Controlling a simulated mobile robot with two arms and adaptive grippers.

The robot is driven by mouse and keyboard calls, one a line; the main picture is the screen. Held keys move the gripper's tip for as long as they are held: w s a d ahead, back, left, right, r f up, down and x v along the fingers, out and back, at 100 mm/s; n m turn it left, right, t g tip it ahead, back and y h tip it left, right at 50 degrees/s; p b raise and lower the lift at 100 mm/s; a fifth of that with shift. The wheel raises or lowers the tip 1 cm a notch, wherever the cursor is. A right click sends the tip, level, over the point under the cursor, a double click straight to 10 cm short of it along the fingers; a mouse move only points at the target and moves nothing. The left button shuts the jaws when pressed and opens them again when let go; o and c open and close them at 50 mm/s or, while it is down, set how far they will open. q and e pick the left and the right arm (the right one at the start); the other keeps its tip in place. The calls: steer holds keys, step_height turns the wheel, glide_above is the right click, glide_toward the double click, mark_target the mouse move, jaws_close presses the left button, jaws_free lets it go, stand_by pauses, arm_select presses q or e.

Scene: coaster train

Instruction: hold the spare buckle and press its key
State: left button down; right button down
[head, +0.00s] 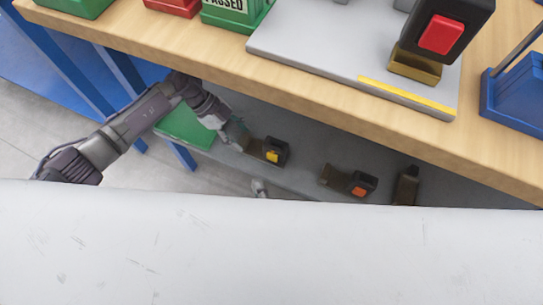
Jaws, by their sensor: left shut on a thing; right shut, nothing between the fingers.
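My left gripper (240,139) reaches under the table from the left. It is shut on the near end of a dark buckle with a yellow key (272,153), at the lower shelf; the fingertips are small and partly hidden. I cannot tell whether this buckle is raised or rests on the shelf. My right gripper (260,187) shows only as a small grey tip below and left of the yellow-key buckle. It is shut and empty, apart from the buckle. The key looks uncovered.
On the grey lower shelf (310,167) are an orange-key buckle (362,185) and a dark upright piece (407,187). The wooden tabletop (300,92) overhangs them. It bears a large red-button buckle (441,35) on a grey plate. A white scratched surface (270,250) hides the foreground.

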stand_by(0.3)
arm_select(q)
steer(key=shift+c, duration=1.8)
jaws_free()
steer(key=v, duration=1.1)
steer(key=s+a+p, duration=0.5)
steer(key=s+p, duration=0.5)
steer(key=s, duration=0.3)
steer(key=shift+a+r+p, duration=0.2)
steer(key=shift+r+p, duration=0.1)
steer(key=shift+r, duration=0.1)
